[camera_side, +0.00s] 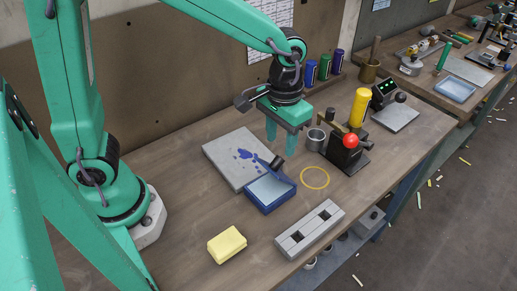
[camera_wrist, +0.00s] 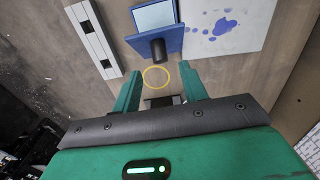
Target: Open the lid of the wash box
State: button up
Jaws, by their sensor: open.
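The blue wash box (camera_side: 268,208) stands on the bench with its pale inside showing. A blue flap with a dark round knob (camera_side: 277,163) appears raised at its back edge. In the wrist view the flap (camera_wrist: 135,41) and knob (camera_wrist: 158,50) lie ahead of my fingers, with the pale inside beyond. My gripper (camera_side: 281,143) is open and empty, fingers pointing down, above and behind the box in the side view. In the wrist view its fingers (camera_wrist: 159,86) straddle open space, apart from the knob. The exact lid angle is hard to tell.
A grey board (camera_side: 222,152) with blue stains lies beside the box. A yellow ring (camera_side: 315,178), a grey slotted block (camera_side: 310,228) and a yellow sponge (camera_side: 227,244) are nearby. A metal cup (camera_side: 316,140) and a red-knobbed device (camera_side: 348,155) stand right of my gripper.

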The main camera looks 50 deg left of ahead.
aim_at(280, 166)
jog(key=shift+f, duration=2.85)
grip_shut()
